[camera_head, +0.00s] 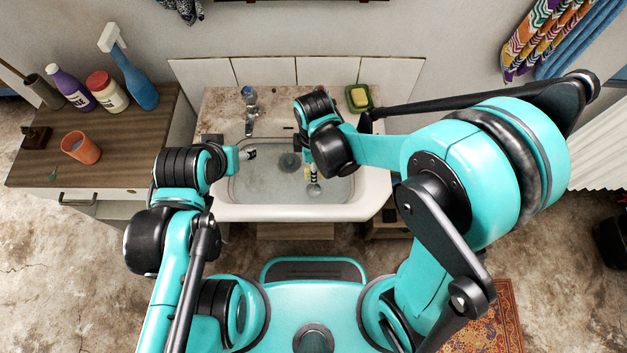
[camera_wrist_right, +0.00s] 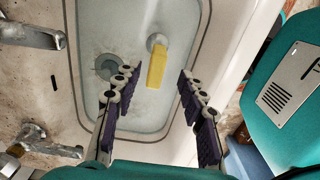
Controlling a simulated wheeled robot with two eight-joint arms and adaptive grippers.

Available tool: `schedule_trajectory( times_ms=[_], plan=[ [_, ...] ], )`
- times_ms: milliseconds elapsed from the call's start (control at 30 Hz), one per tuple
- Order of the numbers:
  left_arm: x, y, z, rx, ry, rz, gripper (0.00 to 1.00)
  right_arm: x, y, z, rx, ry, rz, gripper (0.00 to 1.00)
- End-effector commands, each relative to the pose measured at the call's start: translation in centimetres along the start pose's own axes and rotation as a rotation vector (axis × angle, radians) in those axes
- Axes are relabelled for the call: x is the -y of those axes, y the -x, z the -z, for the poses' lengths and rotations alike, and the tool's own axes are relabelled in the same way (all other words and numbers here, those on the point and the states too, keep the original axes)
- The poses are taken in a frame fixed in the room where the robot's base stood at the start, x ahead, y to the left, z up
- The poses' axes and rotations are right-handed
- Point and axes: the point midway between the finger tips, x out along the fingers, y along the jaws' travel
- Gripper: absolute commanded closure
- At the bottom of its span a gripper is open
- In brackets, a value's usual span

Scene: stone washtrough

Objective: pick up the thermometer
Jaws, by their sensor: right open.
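The thermometer, a yellow bar (camera_wrist_right: 156,66) with a pale round end, lies in the basin of the sink. In the head view its pale round end (camera_head: 314,190) shows beside my right gripper, and the rest is mostly hidden. My right gripper (camera_wrist_right: 158,77) is open, with its two fingers on either side of the yellow bar in the wrist view. I see no contact, and the height gap is hard to judge. My left gripper (camera_head: 249,154) is over the left part of the basin, too small to read.
The white sink (camera_head: 290,213) has a raised rim around the basin. A tap (camera_head: 251,112) stands at its back left, and a green soap dish (camera_head: 360,98) at its back right. A wooden counter (camera_head: 120,150) at left holds bottles and an orange cup (camera_head: 80,148).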

Motion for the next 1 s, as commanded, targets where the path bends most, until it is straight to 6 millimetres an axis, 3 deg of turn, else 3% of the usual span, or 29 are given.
schedule_trajectory(
  times_ms=[267,500,533,667,700,1000],
  plan=[
    [0.0,-2.0,-1.4,0.000,0.000,0.000,0.41,-0.6,-4.3,0.1,0.000,-0.002,-0.001,0.59],
    [0.0,-1.9,-1.3,0.000,0.000,0.000,0.41,-0.6,-4.5,0.1,0.000,-0.002,-0.001,0.59],
    [0.0,-1.9,-1.3,0.000,0.000,0.000,0.41,-0.6,-4.5,0.1,0.000,-0.002,-0.001,0.61],
    [0.0,-1.9,-1.3,0.000,0.000,0.000,0.41,-0.6,-4.5,0.1,0.000,-0.002,-0.001,0.96],
    [0.0,-1.9,-1.3,0.000,0.000,0.000,0.41,-0.6,-4.5,0.1,0.000,-0.002,-0.001,1.00],
    [0.0,-1.9,-1.3,0.000,0.000,0.000,0.41,-0.6,-4.4,0.1,0.000,-0.002,-0.001,1.00]
  ],
)
